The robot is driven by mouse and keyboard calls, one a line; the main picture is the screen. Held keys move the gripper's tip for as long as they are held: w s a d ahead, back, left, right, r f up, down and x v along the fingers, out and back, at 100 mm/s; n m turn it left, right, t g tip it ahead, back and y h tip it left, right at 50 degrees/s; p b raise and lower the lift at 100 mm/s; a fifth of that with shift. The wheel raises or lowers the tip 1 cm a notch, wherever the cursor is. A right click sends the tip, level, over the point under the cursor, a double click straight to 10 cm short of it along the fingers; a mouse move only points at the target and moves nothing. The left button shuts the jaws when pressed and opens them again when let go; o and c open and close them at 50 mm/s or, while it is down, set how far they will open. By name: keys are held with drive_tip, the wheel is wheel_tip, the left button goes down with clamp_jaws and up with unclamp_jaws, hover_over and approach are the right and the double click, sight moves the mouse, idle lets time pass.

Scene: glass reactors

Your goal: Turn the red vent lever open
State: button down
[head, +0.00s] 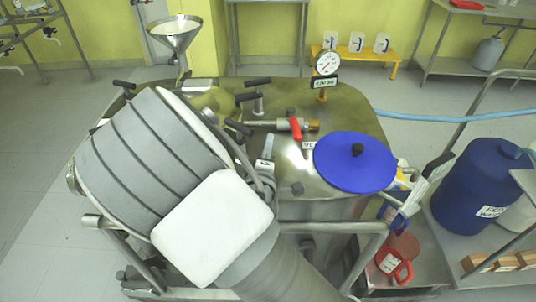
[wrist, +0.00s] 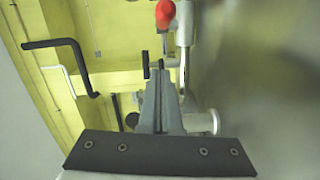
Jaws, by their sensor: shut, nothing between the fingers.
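The red vent lever (head: 295,127) sits on a short metal pipe with a brass end on top of the steel reactor (head: 345,110). It points toward the front of the reactor, across the pipe. In the wrist view the lever's rounded red end (wrist: 165,13) shows at the top edge, beyond my fingertips and apart from them. My gripper (wrist: 164,72) is shut and empty, its fingers pointing toward the lever's side of the picture. In the head view my arm hides the gripper.
A blue round lid (head: 355,165) lies just right of the lever. A pressure gauge (head: 327,63) stands behind it. Black-handled clamps (head: 257,97) are to its left, and a metal funnel (head: 175,35) rises at the back left. Black bent handles (wrist: 62,45) show left in the wrist view.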

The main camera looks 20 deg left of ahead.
sight(294, 123)
drive_tip(key=w, duration=0.3)
drive_tip(key=shift+w+a+f, duration=0.1)
drive_tip(key=shift+w+a, duration=0.1)
drive_tip(key=shift+w, duration=0.2)
drive_tip(key=shift+w+d+f+b, duration=0.1)
drive_tip(key=shift+w+d+b, duration=0.1)
drive_tip(key=shift+d, duration=0.45)
drive_tip(key=shift+w+d+f+b, duration=0.1)
drive_tip(key=shift+w+d+b, duration=0.1)
drive_tip(key=shift+d, duration=0.4)
drive_tip(key=shift+w+d, duration=0.2)
drive_tip(key=shift+d, duration=0.4)
drive_tip(key=shift+d+y, duration=0.1)
drive_tip(key=shift+y, duration=0.2)
drive_tip(key=shift+d+n+y, duration=0.2)
drive_tip(key=shift+n+y, duration=0.1)
